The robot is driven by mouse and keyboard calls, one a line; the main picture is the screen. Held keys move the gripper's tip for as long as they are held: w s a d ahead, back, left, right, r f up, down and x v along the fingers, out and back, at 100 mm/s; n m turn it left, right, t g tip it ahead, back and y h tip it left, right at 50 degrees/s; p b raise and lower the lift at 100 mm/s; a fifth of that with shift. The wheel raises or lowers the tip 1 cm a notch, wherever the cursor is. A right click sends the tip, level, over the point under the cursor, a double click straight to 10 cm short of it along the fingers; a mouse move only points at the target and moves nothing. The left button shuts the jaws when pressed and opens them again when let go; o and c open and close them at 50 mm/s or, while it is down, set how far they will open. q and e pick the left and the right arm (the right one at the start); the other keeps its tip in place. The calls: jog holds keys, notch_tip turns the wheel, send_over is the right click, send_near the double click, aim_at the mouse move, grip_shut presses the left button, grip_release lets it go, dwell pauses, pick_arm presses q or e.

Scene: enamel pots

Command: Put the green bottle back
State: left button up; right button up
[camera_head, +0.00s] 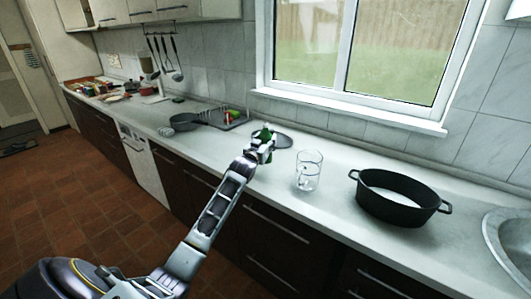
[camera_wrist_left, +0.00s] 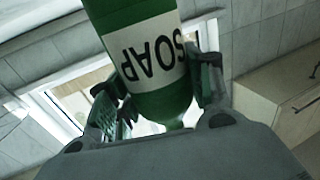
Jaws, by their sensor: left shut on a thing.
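The green bottle (camera_wrist_left: 165,106) has a white label reading SOAP, which appears upside down in the left wrist view. My left gripper (camera_wrist_left: 160,88) is shut on the bottle, with one finger on each side of it. In the head view, the left gripper (camera_head: 262,146) is over the counter, left of the drinking glass. Only a small green part of the bottle (camera_head: 265,132) shows there, mostly hidden by the gripper. I cannot tell whether its base touches anything. My right gripper is not in view.
A clear glass (camera_head: 308,171) and a black oval pot (camera_head: 395,202) stand to the right, before the sink (camera_head: 512,250). A dark pan (camera_head: 185,122) is to the left. Counter (camera_head: 270,190) in front is clear.

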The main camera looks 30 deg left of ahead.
pick_arm(q)
jog(key=shift+f, duration=2.45)
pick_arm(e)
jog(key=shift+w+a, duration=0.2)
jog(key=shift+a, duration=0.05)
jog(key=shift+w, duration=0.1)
pick_arm(q)
jog(key=shift+f, duration=0.1)
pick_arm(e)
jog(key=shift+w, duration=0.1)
pick_arm(q)
jog(key=o, duration=0.9)
jog(key=shift+c, duration=0.2)
jog(key=o, duration=0.4)
jog(key=shift+c, duration=0.2)
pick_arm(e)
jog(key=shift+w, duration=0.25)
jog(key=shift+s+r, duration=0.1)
